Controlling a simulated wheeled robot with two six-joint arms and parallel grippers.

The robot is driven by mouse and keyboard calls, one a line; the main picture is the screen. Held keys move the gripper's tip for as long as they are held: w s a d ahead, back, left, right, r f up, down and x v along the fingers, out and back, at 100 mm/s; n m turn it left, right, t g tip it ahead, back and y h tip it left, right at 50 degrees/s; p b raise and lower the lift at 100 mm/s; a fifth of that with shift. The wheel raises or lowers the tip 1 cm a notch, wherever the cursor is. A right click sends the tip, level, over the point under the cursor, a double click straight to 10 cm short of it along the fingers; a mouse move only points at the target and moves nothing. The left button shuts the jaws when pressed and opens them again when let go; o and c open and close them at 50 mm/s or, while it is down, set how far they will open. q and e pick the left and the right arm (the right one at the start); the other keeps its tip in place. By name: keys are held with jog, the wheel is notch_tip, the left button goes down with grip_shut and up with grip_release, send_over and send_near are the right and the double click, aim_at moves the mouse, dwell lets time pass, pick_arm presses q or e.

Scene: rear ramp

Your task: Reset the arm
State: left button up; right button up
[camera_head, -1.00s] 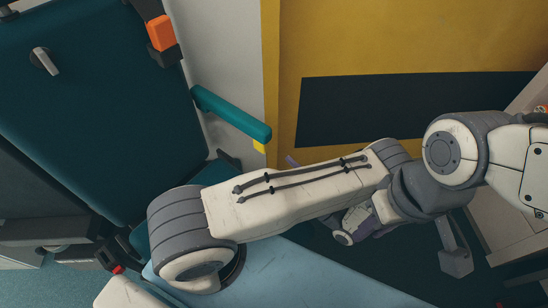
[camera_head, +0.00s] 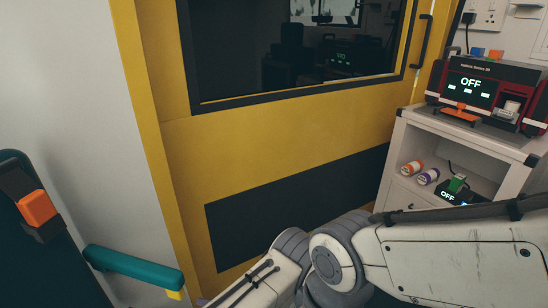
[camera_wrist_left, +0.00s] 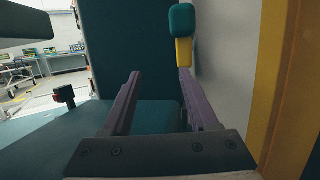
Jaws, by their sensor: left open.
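My left gripper (camera_wrist_left: 158,78) shows in the left wrist view with its two purple fingers spread apart. Nothing is between them. A teal armrest with a yellow end (camera_wrist_left: 181,22) is just beyond the right finger. In the head view one of my arms (camera_head: 330,262) is folded across the bottom right, with its grey joints and pale links showing. No gripper can be made out clearly in the head view. My right gripper is not seen.
A yellow door (camera_head: 240,150) with a dark window stands ahead. A white cabinet (camera_head: 405,135) with a monitor reading OFF (camera_head: 476,88) stands at right, close to my arm. A teal armrest (camera_head: 133,266) and orange buckle (camera_head: 37,207) are at lower left.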

pick_arm(q)
jog(key=s+d+r+n+h+b, duration=0.1)
jog(key=s+d+r+n+h, duration=0.45)
jog(key=r+h, duration=0.4)
jog(key=s+d+r+n+h+b, duration=0.1)
jog(key=s+d+r+n+h, duration=0.5)
jog(key=h, duration=0.6)
notch_tip(320, 180, up, 26)
jog(key=s+p, duration=0.1)
jog(key=p, duration=2.4)
jog(key=shift+s+d, duration=0.2)
jog(key=shift+d, duration=0.2)
jog(key=shift+f+m, duration=0.1)
jog(key=shift+m, duration=0.15)
jog(key=shift+c, duration=0.3)
